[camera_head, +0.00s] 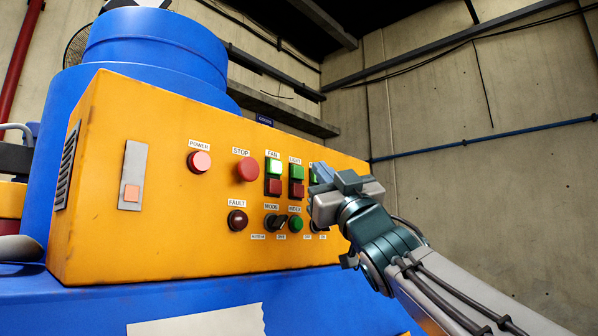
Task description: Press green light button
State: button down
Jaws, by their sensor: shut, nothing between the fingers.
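The green LIGHT button (296,172) is the upper half of a green-over-red pair on the orange control panel (120,245), under a label reading LIGHT. It is in plain view and looks unlit or only dull green. My gripper (316,180) is shut and empty, just right of the LIGHT pair, with its fingers pointing towards the panel. It partly covers another green button (312,177) to the right. I cannot tell whether my fingertips touch the panel.
The FAN pair (274,166) is left of LIGHT, with the STOP button (247,169) and POWER lamp (199,162) further left. Below are the FAULT lamp (237,220), MODE knob (276,222) and green INDEX button (295,224). A blue drum (155,50) stands behind.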

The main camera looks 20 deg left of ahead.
aim_at(302, 167)
jog(key=shift+w+a, duration=0.35)
jog(key=shift+a, duration=0.5)
dwell(1.5)
jog(key=shift+w+a, duration=0.2)
jog(key=shift+a, duration=0.2)
jog(key=shift+w+a, duration=0.15)
jog(key=shift+a, duration=0.25)
dwell(0.6)
jog(key=shift+d, duration=0.15)
jog(key=shift+s+d, duration=0.35)
jog(key=shift+d, duration=0.3)
jog(key=d, duration=0.1)
jog(key=s+d, duration=0.1)
jog(key=d, duration=0.1)
jog(key=s+d, duration=0.1)
jog(key=shift+d+b, duration=0.3)
jog(key=shift+d, duration=0.05)
